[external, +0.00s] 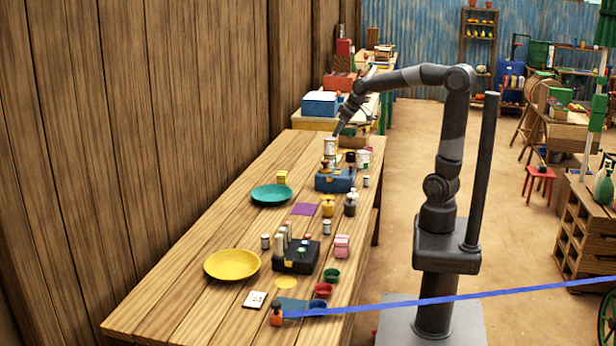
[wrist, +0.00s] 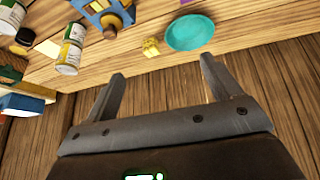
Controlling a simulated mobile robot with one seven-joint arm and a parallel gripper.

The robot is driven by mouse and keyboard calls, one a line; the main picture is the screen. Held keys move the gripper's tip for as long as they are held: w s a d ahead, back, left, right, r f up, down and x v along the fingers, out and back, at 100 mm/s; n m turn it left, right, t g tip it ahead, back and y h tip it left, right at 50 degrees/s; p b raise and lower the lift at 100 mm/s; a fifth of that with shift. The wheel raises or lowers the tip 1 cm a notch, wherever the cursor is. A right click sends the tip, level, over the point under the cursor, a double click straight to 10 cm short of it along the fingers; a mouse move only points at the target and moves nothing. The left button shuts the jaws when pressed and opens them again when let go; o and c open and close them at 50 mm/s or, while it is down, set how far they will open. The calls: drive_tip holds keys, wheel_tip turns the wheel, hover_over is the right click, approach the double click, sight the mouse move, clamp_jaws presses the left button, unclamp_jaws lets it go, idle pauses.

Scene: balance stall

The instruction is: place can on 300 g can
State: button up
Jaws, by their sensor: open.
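Two labelled cans appear stacked end to end, upright, on the far part of the table: an upper can (external: 329,146) over a lower can (external: 329,161). In the wrist view the upper can (wrist: 67,58) and the lower can (wrist: 75,33) touch at the left. The weight markings are too small to read. My gripper (external: 338,132) is close above the stack in the external view. In the wrist view my gripper (wrist: 160,68) is open, with nothing between its fingers, and the cans lie outside them.
Another can (external: 363,159) stands right of the stack. A blue caddy (external: 335,182) is in front. A teal plate (external: 271,194) and yellow block (external: 282,177) lie to the left. A yellow plate (external: 231,265) and dark caddy (external: 296,258) are nearer. The wooden wall (wrist: 170,100) borders the table.

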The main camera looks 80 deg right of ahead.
drive_tip(key=s+a+f, duration=0.2)
drive_tip(key=s+a, duration=0.6)
drive_tip(key=s, duration=0.1)
drive_tip(key=s+a+f+n+y, duration=0.1)
drive_tip(key=s+a, duration=0.6)
drive_tip(key=s, duration=0.2)
drive_tip(key=shift+s+a+f+n+y, duration=0.3)
drive_tip(key=shift+s+a+f, duration=0.05)
drive_tip(key=shift+s+a, duration=0.05)
